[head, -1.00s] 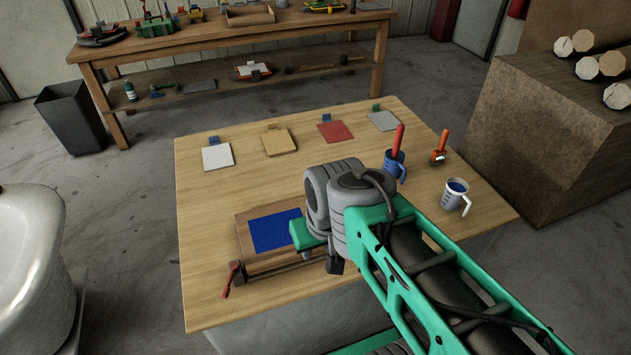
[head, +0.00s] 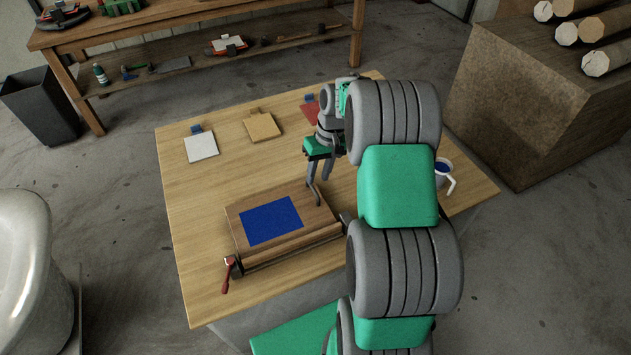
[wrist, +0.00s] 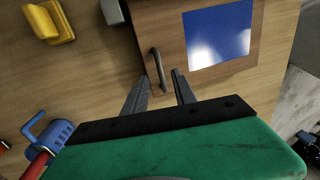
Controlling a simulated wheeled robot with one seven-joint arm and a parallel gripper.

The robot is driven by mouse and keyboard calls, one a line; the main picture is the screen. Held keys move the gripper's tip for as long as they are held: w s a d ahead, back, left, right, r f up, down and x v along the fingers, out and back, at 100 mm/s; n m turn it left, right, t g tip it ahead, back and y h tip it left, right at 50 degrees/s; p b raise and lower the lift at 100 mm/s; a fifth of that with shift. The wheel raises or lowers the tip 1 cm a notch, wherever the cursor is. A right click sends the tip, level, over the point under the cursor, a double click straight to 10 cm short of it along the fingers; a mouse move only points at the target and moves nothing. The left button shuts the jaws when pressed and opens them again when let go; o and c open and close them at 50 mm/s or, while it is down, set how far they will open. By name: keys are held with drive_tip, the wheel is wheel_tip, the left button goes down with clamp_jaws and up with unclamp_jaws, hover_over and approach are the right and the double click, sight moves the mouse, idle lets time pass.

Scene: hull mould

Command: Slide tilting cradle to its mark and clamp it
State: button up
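The tilting cradle looks like a wooden board (head: 237,211) with a blue rectangle (head: 270,220) on top. It lies at the table's front; part of it also shows in the wrist view (wrist: 158,20). A grey bar handle (wrist: 154,62) stands at its edge. A dark rail (head: 290,251) runs along the cradle's front, with a red lever (head: 226,276) at its left end, probably the clamp. My gripper (wrist: 161,76) is open, its fingers on either side of the handle's near end in the wrist view. Contact cannot be told. I cannot make out the mark.
White (head: 201,146), tan (head: 263,127) and red (head: 311,112) pads lie along the table's back. A measuring jug (head: 443,172) stands at the right, partly behind my arm. A blue cup (wrist: 50,143) shows in the wrist view.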

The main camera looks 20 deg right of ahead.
sight(314, 189)
drive_tip(key=f, duration=0.2)
drive_tip(key=a+f, duration=0.1)
drive_tip(key=f, duration=0.1)
drive_tip(key=shift+f, duration=0.2)
drive_tip(key=shift+c, duration=0.5)
clamp_jaws()
idle(0.7)
